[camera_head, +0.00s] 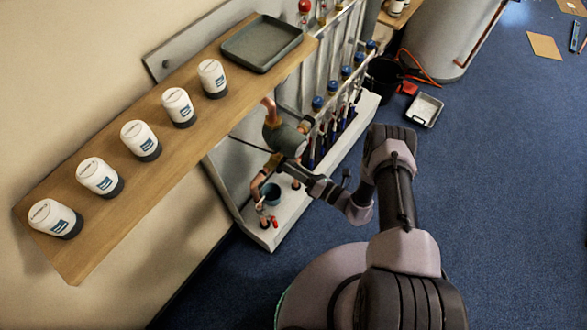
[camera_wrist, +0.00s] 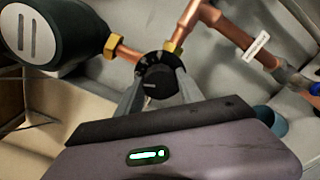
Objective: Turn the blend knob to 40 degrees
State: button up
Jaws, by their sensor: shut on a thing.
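The blend knob (camera_wrist: 160,84) is a round black knob with a pale pointer mark, set at a junction of copper pipes in the wrist view. My gripper (camera_wrist: 159,96) is shut on it, with one grey finger on each side. The pointer mark looks roughly level in the picture; I cannot read any scale marks around the knob clearly. In the head view my gripper (camera_head: 277,176) reaches in at the lower part of the manifold, and the knob is too small to make out there.
A dark green cylinder (camera_wrist: 55,30) sits left of the knob, with copper pipe (camera_wrist: 235,36) to the right. A wooden shelf (camera_head: 100,235) with several white jars and a grey tray (camera_head: 262,43) overhangs the left. A blue cup (camera_head: 271,193) is close to my gripper. Blue floor (camera_head: 510,200) is open at right.

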dwell(0.4)
jog(key=o, duration=1.4)
jog(key=shift+d, duration=0.1)
jog(key=p+v, duration=0.3)
jog(key=v, duration=1.4)
jog(key=shift+s+f, duration=0.1)
jog(key=shift+s, duration=0.1)
